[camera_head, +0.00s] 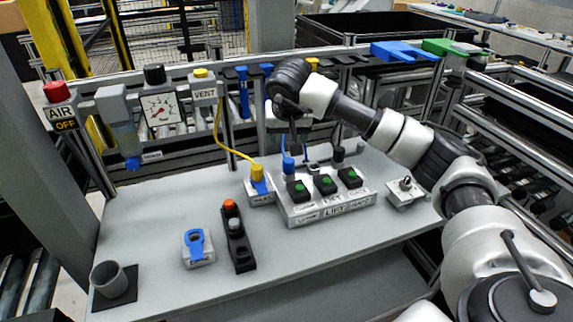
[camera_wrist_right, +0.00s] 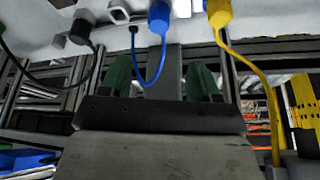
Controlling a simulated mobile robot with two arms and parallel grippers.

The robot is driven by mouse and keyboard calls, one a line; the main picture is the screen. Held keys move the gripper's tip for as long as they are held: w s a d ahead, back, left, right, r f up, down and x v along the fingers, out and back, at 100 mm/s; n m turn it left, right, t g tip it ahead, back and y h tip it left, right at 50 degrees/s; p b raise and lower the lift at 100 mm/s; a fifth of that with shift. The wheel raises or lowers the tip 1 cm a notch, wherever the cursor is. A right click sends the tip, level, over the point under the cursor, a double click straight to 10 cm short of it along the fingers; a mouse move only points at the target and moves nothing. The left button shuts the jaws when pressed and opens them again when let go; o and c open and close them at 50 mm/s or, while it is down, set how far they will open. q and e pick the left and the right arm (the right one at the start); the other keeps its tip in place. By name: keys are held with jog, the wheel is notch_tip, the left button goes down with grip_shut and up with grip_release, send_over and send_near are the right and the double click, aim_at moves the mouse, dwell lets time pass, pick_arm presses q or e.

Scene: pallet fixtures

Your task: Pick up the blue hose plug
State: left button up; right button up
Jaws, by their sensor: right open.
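The blue hose plug (camera_head: 288,164) stands upright at the back left of the button box, with its thin blue hose coming from its top. It also shows in the right wrist view (camera_wrist_right: 158,17), at the top middle, with the hose curving down between my fingers. My right gripper (camera_wrist_right: 160,75) is open with its two green fingers apart. The plug is beyond the fingertips, not between them. In the head view, the dark right wrist is above and behind the plug, and its fingers are hard to make out. My left gripper is not in view.
A yellow plug (camera_head: 257,172) with a yellow hose is left of the blue one, and a black plug (camera_head: 338,155) is to the right. The button box (camera_head: 325,208) is in front. A blue-topped block (camera_head: 198,248) and a grey cup (camera_head: 108,279) stand at the left.

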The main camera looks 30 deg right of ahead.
send_over(289, 159)
jog(key=s+a, duration=0.2)
notch_tip(289, 159, down, 4)
jog(key=p+x, duration=0.1)
jog(key=x, duration=0.1)
jog(key=p+x, duration=0.1)
jog(key=x, duration=0.1)
jog(key=shift+s+d+f, duration=0.15)
jog(key=shift+s+d, duration=0.05)
jog(key=shift+w+d+f, duration=0.1)
jog(key=shift+w+f, duration=0.15)
jog(key=shift+f, duration=0.25)
jog(key=c, duration=1)
jog(key=shift+r, duration=0.2)
